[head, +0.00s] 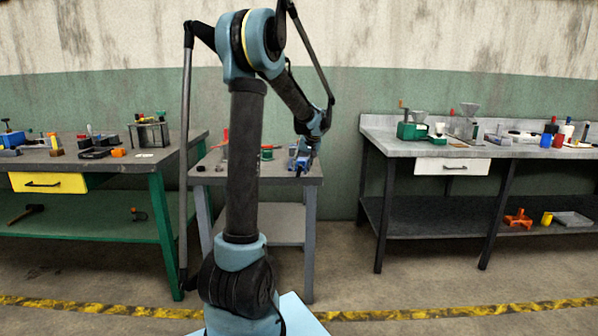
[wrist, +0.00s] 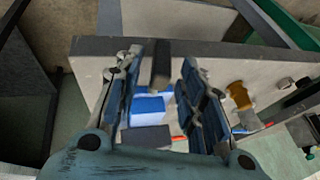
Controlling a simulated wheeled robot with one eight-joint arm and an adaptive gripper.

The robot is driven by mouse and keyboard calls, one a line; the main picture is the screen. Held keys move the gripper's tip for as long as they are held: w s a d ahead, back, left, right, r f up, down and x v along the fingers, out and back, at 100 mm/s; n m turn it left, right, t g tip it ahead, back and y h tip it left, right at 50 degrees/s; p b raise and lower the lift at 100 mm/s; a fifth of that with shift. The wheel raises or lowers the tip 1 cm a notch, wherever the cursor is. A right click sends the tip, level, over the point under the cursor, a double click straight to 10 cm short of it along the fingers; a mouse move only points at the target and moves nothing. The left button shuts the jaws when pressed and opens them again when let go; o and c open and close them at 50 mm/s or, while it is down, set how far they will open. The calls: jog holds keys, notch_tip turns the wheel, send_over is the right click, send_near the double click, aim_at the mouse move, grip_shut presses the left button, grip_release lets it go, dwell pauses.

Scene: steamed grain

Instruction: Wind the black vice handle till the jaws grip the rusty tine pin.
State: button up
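A blue vice (head: 298,163) stands at the right end of the small grey table in the head view, just below my gripper (head: 308,140). In the wrist view my gripper (wrist: 163,95) has its two fingers well apart. Blue vice parts (wrist: 150,104) and a grey block (wrist: 146,137) show between and below the fingers. A short dark bar (wrist: 161,64) also lies between the fingertips, apart from both; it may be the black vice handle. I cannot make out the rusty tine pin for sure in either view.
The small grey table (head: 200,179) also bears a green-and-red item (head: 266,153). A brass-coloured piece (wrist: 240,96) lies right of the fingers in the wrist view. A green bench (head: 130,165) stands left and a grey bench (head: 385,148) right, both with tools.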

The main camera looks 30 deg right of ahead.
jog(key=v, duration=0.9)
jog(key=shift+r, duration=0.4)
jog(key=shift+s+a, duration=0.1)
jog(key=shift+s, duration=0.05)
jog(key=s+a+f+n+g, duration=0.1)
jog(key=s+a+f+n, duration=0.15)
jog(key=a, duration=1.35)
jog(key=s+a+f+n+g, duration=0.15)
jog(key=s+a, duration=0.25)
jog(key=a, duration=1.1)
jog(key=s+a+f+n, duration=0.1)
jog(key=s+a+f, duration=0.6)
jog(key=s, duration=0.2)
jog(key=s+a+f+n, duration=0.2)
jog(key=s+a+f, duration=0.6)
jog(key=s, duration=0.2)
jog(key=shift+g, duration=0.45)
jog(key=shift+s+f, duration=0.1)
